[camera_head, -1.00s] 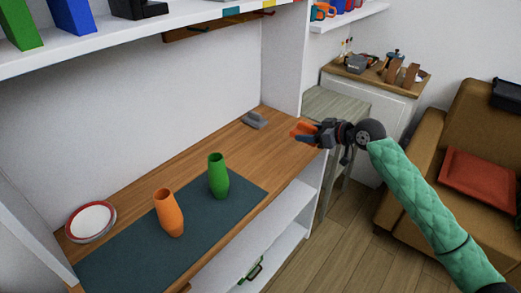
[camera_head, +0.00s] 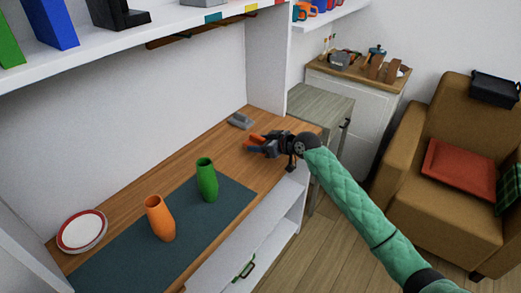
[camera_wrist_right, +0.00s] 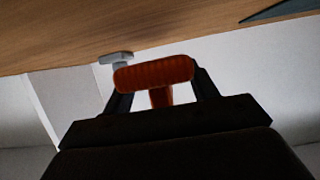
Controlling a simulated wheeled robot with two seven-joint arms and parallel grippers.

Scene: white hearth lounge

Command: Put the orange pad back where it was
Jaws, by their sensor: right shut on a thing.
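The orange pad (camera_wrist_right: 153,73) is between the fingers of my right gripper (camera_head: 258,142), which is shut on it. In the wrist view it has a ribbed, rounded bar across the fingertips and a narrower stem behind it. In the head view its orange end (camera_head: 256,137) sticks out to the left, partly hidden by the fingers. The gripper is above the right part of the wooden counter (camera_head: 150,178); the exact height is unclear. A small grey object (camera_head: 240,120) lies on the counter near the wall, just left of and beyond the gripper. My left gripper is not in view.
A green vase (camera_head: 207,180) and an orange vase (camera_head: 160,218) stand on the dark mat (camera_head: 115,258). Stacked plates (camera_head: 82,231) are at the left. A white shelf (camera_head: 105,56) overhangs the counter. The counter between mat and grey object is clear.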

